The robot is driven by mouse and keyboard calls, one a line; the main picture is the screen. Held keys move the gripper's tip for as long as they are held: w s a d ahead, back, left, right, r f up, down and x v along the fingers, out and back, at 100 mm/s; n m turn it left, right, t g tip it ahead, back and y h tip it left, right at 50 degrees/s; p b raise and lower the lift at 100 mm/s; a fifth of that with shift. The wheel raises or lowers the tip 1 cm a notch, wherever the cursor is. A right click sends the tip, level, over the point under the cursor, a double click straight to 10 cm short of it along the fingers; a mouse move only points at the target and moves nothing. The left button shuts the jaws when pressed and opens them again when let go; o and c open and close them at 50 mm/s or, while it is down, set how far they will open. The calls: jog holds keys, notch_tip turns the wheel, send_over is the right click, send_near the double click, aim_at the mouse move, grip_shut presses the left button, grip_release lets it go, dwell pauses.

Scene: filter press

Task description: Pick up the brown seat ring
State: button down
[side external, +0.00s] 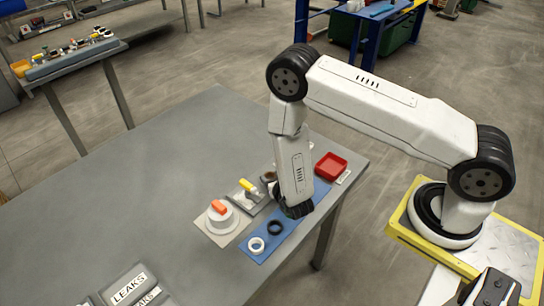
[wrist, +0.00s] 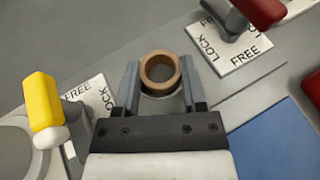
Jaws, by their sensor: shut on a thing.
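The brown seat ring (wrist: 160,72) is between the two finger tips of my gripper (wrist: 159,88) in the wrist view. The fingers are shut on its left and right sides. A grey surface with a light curved edge shows just below the ring; I cannot tell whether the ring touches it. In the side view a small brown piece of the ring (side external: 268,177) shows just left of my arm's lower link. The finger tips are hidden behind the arm in that view.
A yellow-handled lever (wrist: 42,105) stands left of my gripper, and a red-handled lever (wrist: 252,14) at upper right, both by LOCK/FREE plates. A blue mat (side external: 262,243) holds a white ring (side external: 257,245) and a black ring (side external: 275,227).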

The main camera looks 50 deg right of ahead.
notch_tip(320, 180, up, 10)
dwell(1.0)
dwell(0.6)
jog(key=w+r+n+y, duration=0.1)
jog(key=w+r, duration=0.2)
jog(key=r, duration=1.9)
jog(key=shift+w+a+r+n+y, duration=0.15)
jog(key=shift+a+r+n+y, duration=0.15)
jog(key=shift+a+r+y, duration=0.1)
jog(key=shift+f, duration=0.15)
